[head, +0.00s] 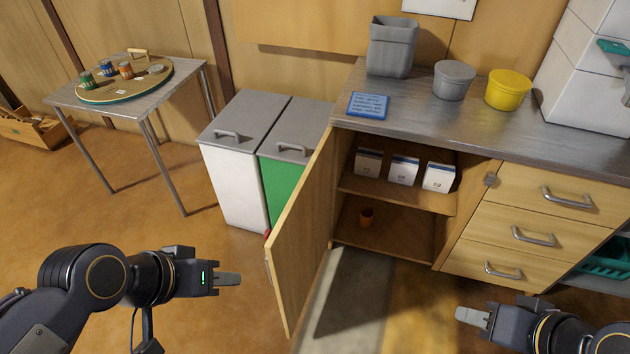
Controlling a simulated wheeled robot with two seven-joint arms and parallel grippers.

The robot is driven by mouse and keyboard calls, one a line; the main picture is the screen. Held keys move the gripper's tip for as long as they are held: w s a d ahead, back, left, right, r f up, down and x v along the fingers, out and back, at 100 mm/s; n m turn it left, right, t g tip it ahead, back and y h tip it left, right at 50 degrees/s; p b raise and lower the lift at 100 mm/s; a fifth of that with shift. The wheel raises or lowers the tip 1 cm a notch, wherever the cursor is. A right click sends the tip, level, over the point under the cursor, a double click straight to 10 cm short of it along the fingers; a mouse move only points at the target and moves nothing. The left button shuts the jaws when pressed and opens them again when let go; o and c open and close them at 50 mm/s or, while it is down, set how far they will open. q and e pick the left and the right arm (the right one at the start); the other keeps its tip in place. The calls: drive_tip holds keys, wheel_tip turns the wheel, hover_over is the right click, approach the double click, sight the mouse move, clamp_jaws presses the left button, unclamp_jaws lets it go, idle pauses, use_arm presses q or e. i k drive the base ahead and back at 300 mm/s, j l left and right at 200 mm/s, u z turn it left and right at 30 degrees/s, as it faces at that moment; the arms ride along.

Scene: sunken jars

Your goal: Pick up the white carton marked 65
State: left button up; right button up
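Three white cartons stand side by side on the upper shelf inside the open cabinet: a left one (368,163), a middle one (403,170) and a right one (438,178). Each has small markings on its front, too small to read, so I cannot tell which is marked 65. My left gripper (228,279) is in front of the cabinet door's left side, well away from the cartons. My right gripper (472,316) is low at the right, in front of the drawers. Both grippers appear empty; their finger gaps cannot be made out.
The open cabinet door (302,240) juts forward between my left gripper and the shelves. Two bins (235,180) stand left of the door. Drawers (530,233) are at the right. The floor in front is clear.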

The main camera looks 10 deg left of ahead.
sight(404, 169)
drive_tip(key=j+z, duration=0.15)
drive_tip(key=j, duration=0.25)
drive_tip(key=k+j+z, duration=0.1)
drive_tip(key=j, duration=0.25)
drive_tip(key=k+j+z, duration=0.15)
drive_tip(key=j, duration=0.2)
drive_tip(key=k+j+z, duration=0.1)
drive_tip(key=j, duration=0.3)
drive_tip(key=k+j+z, duration=0.15)
drive_tip(key=j, duration=0.15)
drive_tip(key=k+j+z, duration=0.1)
drive_tip(key=j, duration=0.25)
drive_tip(key=i+j+z, duration=0.25)
drive_tip(key=i+j, duration=0.25)
drive_tip(key=i+j+z, duration=0.25)
drive_tip(key=i+j, duration=0.35)
drive_tip(key=k+l, duration=0.1)
drive_tip(key=l, duration=0.4)
drive_tip(key=k, duration=0.05)
